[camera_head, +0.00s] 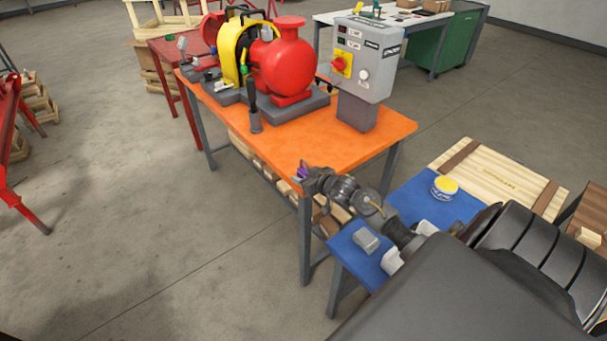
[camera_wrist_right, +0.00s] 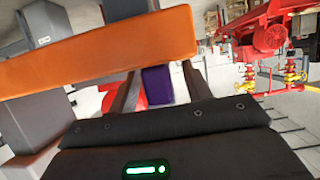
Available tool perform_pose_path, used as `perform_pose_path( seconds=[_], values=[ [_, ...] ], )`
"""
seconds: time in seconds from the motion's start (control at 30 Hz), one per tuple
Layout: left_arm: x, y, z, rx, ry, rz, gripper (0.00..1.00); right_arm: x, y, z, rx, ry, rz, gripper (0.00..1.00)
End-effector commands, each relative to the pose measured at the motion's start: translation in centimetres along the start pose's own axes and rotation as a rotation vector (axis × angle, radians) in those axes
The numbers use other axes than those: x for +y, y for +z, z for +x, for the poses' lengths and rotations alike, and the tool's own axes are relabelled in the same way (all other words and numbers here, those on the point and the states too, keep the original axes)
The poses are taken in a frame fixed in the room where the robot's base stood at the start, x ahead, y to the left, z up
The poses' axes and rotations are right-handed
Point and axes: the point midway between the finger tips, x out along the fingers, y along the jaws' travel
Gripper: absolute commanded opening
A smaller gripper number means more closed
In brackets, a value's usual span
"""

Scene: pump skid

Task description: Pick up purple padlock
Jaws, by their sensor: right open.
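In the right wrist view the purple padlock (camera_wrist_right: 157,86) shows as a purple block between the two fingers of my right gripper (camera_wrist_right: 160,82). These fingers are apart, with a light gap beside the block. Whether either finger touches it I cannot tell. Its shackle and what supports it are hidden. My left gripper is not in view.
A red pump (camera_head: 288,68) and a grey control box (camera_head: 368,62) stand on the orange table. A blue table (camera_head: 432,203) with a yellow-lidded tub (camera_head: 444,187) and a grey block (camera_head: 366,239) is at right, under my arm.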

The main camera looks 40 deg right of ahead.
Motion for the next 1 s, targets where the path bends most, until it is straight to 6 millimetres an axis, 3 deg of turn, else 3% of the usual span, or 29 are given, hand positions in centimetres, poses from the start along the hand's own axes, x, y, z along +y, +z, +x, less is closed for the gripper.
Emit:
perform_pose_path(
  seconds=[0.17, 0.57, 1.0],
  values=[
    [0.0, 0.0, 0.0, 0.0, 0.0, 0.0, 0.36, 0.0, 0.0, 0.0, 0.0, 0.0, 0.0, 0.49],
    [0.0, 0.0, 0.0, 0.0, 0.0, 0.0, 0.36, 0.0, 0.0, 0.0, 0.0, 0.0, 0.0, 0.0],
    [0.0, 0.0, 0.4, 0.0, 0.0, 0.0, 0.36, 0.0, -1.2, -0.4, 0.004, -0.001, 0.0, 0.0]
  ],
)
